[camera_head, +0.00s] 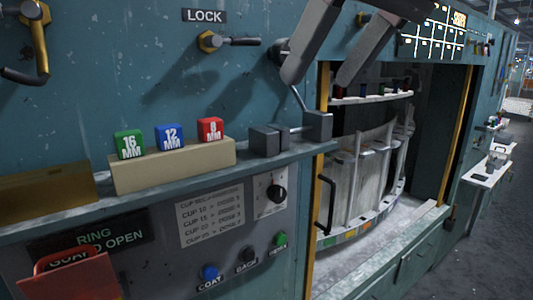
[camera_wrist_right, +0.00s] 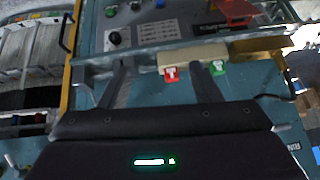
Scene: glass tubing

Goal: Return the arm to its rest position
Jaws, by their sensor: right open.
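My right gripper (camera_head: 320,78) reaches in from the top of the head view, in front of the teal machine panel. Its two dark grey fingers are apart, with nothing between them. In the right wrist view the gripper (camera_wrist_right: 160,70) also shows two spread, empty fingers. They point toward the ledge with the colored blocks. The rest of the right arm is out of the head view. My left gripper is in neither view.
A tan holder (camera_head: 175,168) on the ledge carries green (camera_head: 129,144), blue (camera_head: 169,136) and red (camera_head: 210,130) size blocks. A lever (camera_head: 235,41) sits under the LOCK label. The open machine bay (camera_head: 365,170) with glass tubes is at right. A red guard (camera_head: 75,275) is at lower left.

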